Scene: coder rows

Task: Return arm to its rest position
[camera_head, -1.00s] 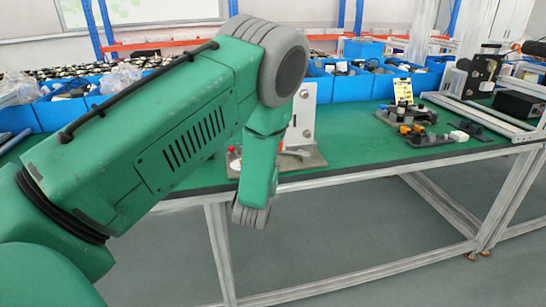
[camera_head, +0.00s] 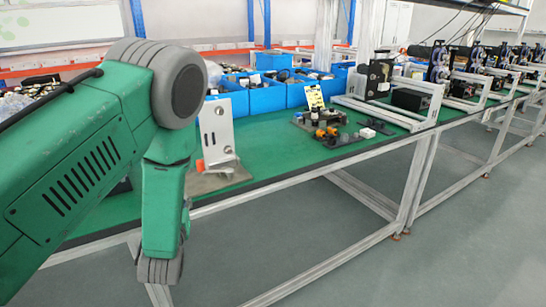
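My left arm (camera_head: 85,165) is green and comes in from the left. It bends at a large grey joint (camera_head: 180,88), and a green link (camera_head: 163,210) hangs down from there in front of the table's near edge. The lowest visible part is a grey rounded joint (camera_head: 160,270). No gripper fingers show on this arm. My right arm and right gripper are not in view.
A green-topped table (camera_head: 275,150) stands beyond the arm, with a white upright bracket (camera_head: 217,135), small parts (camera_head: 333,135) and blue bins (camera_head: 268,98). Machines on frames (camera_head: 440,65) line the right. The floor (camera_head: 400,265) at front right is clear.

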